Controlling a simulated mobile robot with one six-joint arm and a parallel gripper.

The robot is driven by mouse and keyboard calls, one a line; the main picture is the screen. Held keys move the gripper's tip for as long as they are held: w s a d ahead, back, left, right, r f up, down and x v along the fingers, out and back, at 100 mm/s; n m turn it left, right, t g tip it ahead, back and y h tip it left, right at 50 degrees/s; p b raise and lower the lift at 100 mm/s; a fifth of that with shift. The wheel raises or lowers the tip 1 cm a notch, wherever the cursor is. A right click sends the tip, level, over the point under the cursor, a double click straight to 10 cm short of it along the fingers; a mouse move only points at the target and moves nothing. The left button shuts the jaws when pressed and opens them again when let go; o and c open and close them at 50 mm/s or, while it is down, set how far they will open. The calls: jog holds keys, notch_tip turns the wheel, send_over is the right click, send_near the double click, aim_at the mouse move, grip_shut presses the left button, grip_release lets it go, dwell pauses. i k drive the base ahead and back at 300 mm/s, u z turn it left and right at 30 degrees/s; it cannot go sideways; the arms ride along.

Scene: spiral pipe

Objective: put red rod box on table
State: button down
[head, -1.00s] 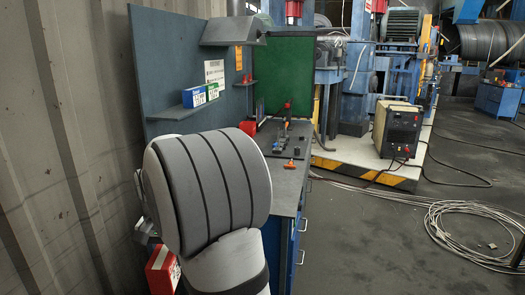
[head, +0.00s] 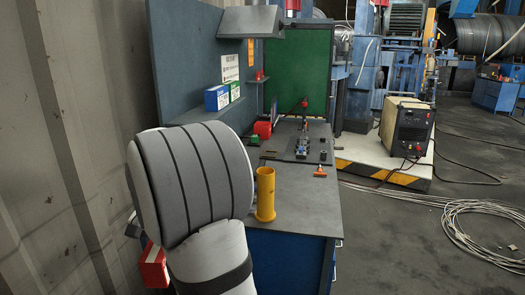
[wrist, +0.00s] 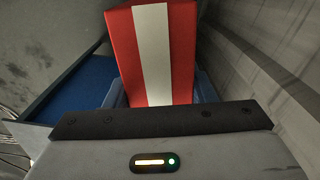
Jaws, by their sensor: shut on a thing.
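The red rod box (wrist: 183,50), red with a white stripe, fills the upper middle of the wrist view. My gripper (wrist: 160,88) is shut on it, with blue finger parts showing at both sides of the box. In the head view the box (head: 153,267) shows at the lower left, partly hidden behind my arm. The table (head: 300,205) has a grey top and blue front and stands right of my arm. The box is apart from the tabletop, to its left in the picture.
A yellow cylinder (head: 265,194) stands near the table's front left edge. An orange-handled tool (head: 320,171) and small parts lie farther back. Blue and green boxes (head: 217,98) sit on a wall shelf. The front right tabletop is clear. A corrugated wall (head: 70,150) is at left.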

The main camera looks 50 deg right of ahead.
aim_at(300, 199)
jog(key=u, duration=0.1)
jog(key=i, duration=0.75)
jog(key=z, duration=2.15)
jog(key=i, duration=1)
jog(key=u, duration=0.15)
jog(key=k, duration=0.9)
jog(key=z, duration=0.15)
jog(key=i, duration=0.3)
